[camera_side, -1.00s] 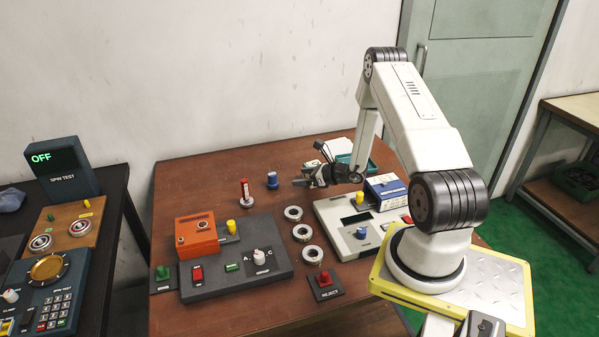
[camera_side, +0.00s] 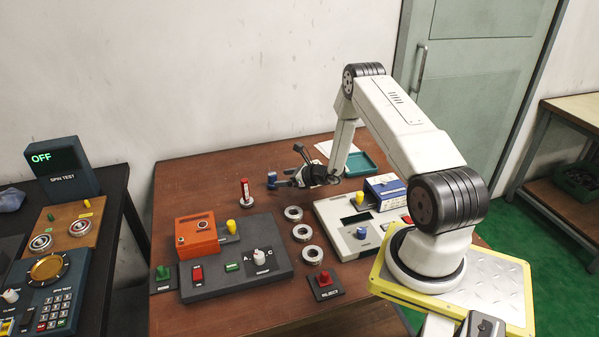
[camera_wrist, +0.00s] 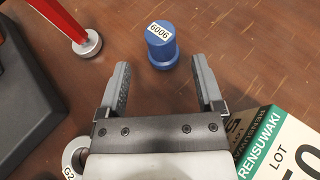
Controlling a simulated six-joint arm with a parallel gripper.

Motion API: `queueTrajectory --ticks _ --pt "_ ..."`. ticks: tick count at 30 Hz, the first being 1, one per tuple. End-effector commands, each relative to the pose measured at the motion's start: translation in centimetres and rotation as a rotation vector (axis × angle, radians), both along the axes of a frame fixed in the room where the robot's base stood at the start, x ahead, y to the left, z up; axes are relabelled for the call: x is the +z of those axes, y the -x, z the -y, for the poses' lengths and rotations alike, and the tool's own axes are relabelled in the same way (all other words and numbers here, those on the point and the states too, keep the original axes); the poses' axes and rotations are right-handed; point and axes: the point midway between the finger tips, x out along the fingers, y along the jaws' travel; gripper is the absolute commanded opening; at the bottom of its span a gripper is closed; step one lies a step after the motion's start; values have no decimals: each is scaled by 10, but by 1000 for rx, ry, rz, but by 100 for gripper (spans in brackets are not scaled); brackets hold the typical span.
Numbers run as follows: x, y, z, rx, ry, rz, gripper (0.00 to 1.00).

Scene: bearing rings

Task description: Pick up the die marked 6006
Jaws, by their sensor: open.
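The die marked 6006 (camera_wrist: 162,45) is a blue cylinder with a white label on top, standing upright on the brown table. In the side view it is the small blue piece (camera_side: 271,178) at the tip of my gripper. My gripper (camera_wrist: 160,75) is open and empty. In the wrist view the die lies just beyond the fingertips, roughly centred between them, with a gap left before it. In the side view my gripper (camera_side: 286,178) is low over the table, to the right of the die, and partly overlaps it.
A red-handled tool with a round metal base (camera_wrist: 88,42) stands left of the die. A white and green labelled box (camera_wrist: 275,150) is near the right finger. Several bearing rings (camera_side: 293,213) and a dark control panel (camera_side: 210,285) lie nearer the camera. A green tray (camera_side: 360,165) sits behind.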

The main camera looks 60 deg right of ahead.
Motion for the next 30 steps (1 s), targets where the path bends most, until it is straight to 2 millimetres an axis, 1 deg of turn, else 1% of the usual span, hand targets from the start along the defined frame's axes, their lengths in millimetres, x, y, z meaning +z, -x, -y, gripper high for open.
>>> queueTrajectory --ticks 6,12,17,30 --pt "-8 -21 1 1 1 0 85" --pt "-14 -36 0 1 0 0 85" --pt "-16 -39 -1 1 -1 -1 85" --pt "-15 -39 0 1 -1 -1 85"
